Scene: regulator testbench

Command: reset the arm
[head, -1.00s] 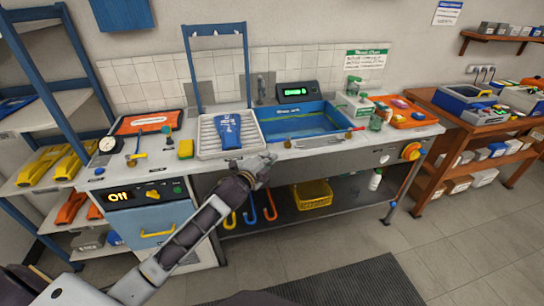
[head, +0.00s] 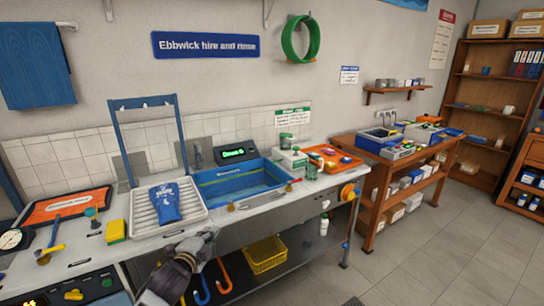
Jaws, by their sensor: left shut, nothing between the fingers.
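My left gripper (head: 208,236) is at the front edge of the bench, in front of the white ribbed drying tray. It is shut and holds nothing. My left arm (head: 170,279) comes up from the bottom of the head view, and most of it is out of frame. My right gripper and right arm are not in view.
The bench (head: 109,256) holds a tray (head: 146,222) with a blue glove (head: 165,204), a blue sink (head: 240,184), a yellow sponge (head: 116,230) and a gauge (head: 12,239). A yellow basket (head: 265,254) sits below. Floor is clear at right.

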